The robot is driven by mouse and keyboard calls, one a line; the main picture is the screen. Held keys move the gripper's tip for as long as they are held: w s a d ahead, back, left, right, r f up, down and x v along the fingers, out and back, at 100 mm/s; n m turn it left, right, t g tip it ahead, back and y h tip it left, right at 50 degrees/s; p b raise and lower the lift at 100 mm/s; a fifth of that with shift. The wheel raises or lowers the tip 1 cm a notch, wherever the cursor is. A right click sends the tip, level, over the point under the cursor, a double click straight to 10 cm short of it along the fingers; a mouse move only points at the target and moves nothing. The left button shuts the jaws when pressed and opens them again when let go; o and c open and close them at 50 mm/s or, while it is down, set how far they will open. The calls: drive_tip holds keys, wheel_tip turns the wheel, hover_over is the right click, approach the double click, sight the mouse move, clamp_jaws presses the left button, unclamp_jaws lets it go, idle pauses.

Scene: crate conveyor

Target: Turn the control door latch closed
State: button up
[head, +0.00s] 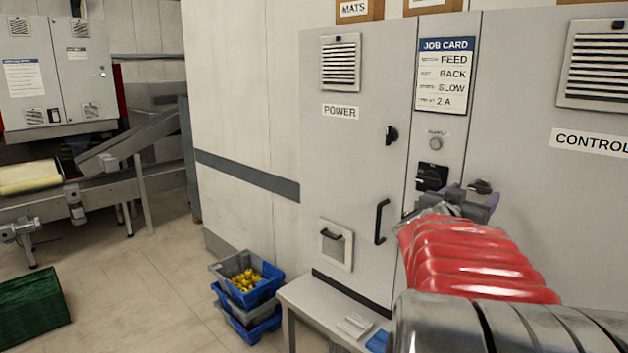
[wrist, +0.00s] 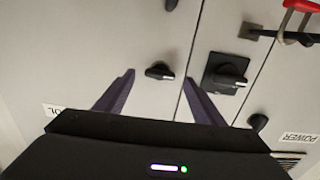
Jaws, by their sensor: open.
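The control door latch (head: 479,186) is a small dark turn handle on the right-hand door, lying roughly horizontal. It also shows in the wrist view (wrist: 160,71), where the picture is upside down. My gripper (head: 472,198) is open in front of the cabinet, close to this latch. In the wrist view my gripper's dark purple fingers (wrist: 158,77) point at the door with the latch framed between their tips. I cannot tell whether they touch it. The control door (head: 545,210) looks flush with the cabinet. My red arm hides its lower part in the head view.
A black rotary switch (head: 431,178) sits close left of the latch. The power door has its own latch (head: 391,134), upright, and a bar handle (head: 381,221). A low bench (head: 310,302) and stacked crates (head: 250,292) stand below left. A red hooked thing (wrist: 300,8) shows in the wrist view.

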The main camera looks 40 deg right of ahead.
sight(478, 191)
drive_tip(key=shift+w+d, duration=0.15)
drive_tip(key=shift+d, duration=0.7)
drive_tip(key=shift+w+d, duration=0.1)
drive_tip(key=shift+d, duration=0.7)
drive_tip(key=c, duration=0.9)
drive_tip(key=shift+d, duration=0.15)
drive_tip(key=shift+c, duration=0.7)
